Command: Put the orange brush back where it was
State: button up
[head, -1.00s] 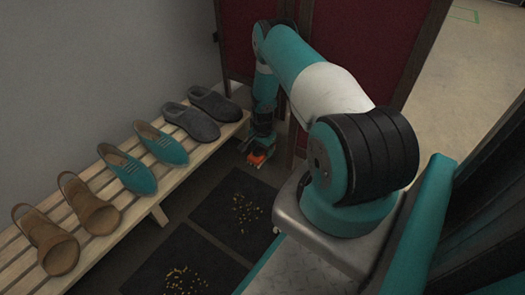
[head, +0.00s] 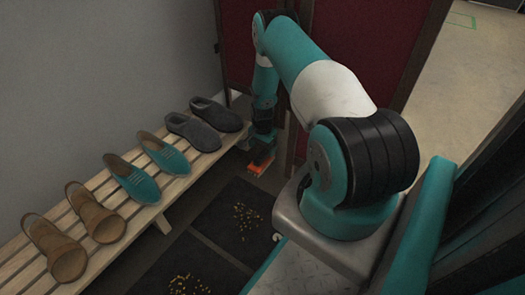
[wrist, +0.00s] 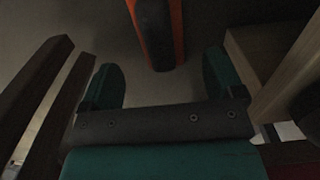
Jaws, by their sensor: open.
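The orange brush (head: 259,167) shows as a small orange patch by the floor, just below my gripper (head: 263,150), near the far end of the bench. In the wrist view the brush (wrist: 155,30), orange with a dark middle, comes in from the top edge. Its near end is around the level of the fingertips, between the two green fingers of my gripper (wrist: 160,66). The fingers are apart, with a clear gap on each side of the brush. The rest of the brush is cut off by the frame.
A slatted wooden bench (head: 150,207) along the left wall carries brown sandals (head: 55,245), teal shoes (head: 133,180) and grey slippers (head: 195,135). Two dark mats (head: 240,220) with yellow bits lie on the floor. Dark red panels (head: 370,40) stand behind my arm.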

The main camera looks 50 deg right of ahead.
aim_at(262, 154)
notch_tip(262, 154, up, 6)
jog(key=shift+f+p, duration=0.15)
jog(key=shift+p, duration=0.85)
jog(key=w+a+r+n+y, duration=0.1)
jog(key=w+a+r+n, duration=0.15)
jog(key=a+r, duration=0.55)
jog(key=w+a+r+n+t, duration=0.1)
jog(key=a+r+n, duration=0.3)
jog(key=a+r, duration=0.4)
jog(key=w+a+r+n+y, duration=0.15)
jog(key=a+r+n, duration=0.35)
jog(key=r, duration=0.5)
jog(key=s+a+r+n, duration=0.3)
jog(key=s+a+r, duration=0.2)
jog(key=a+r, duration=0.45)
jog(key=s+a+r+n, duration=0.2)
jog(key=s+a+n, duration=0.1)
jog(key=s, duration=0.3)
jog(key=s+a+r+n+y, duration=0.1)
jog(key=s+a+r+n, duration=0.2)
jog(key=s, duration=0.4)
jog(key=s+a+r+n+g, duration=0.1)
jog(key=s+a+r+n, duration=0.1)
jog(key=s+a+n, duration=0.2)
jog(key=s+a, duration=0.1)
jog(key=s, duration=0.2)
jog(key=shift+s+a+r+y, duration=0.2)
jog(key=shift+a+r+y, duration=0.05)
jog(key=shift+a+y, duration=0.1)
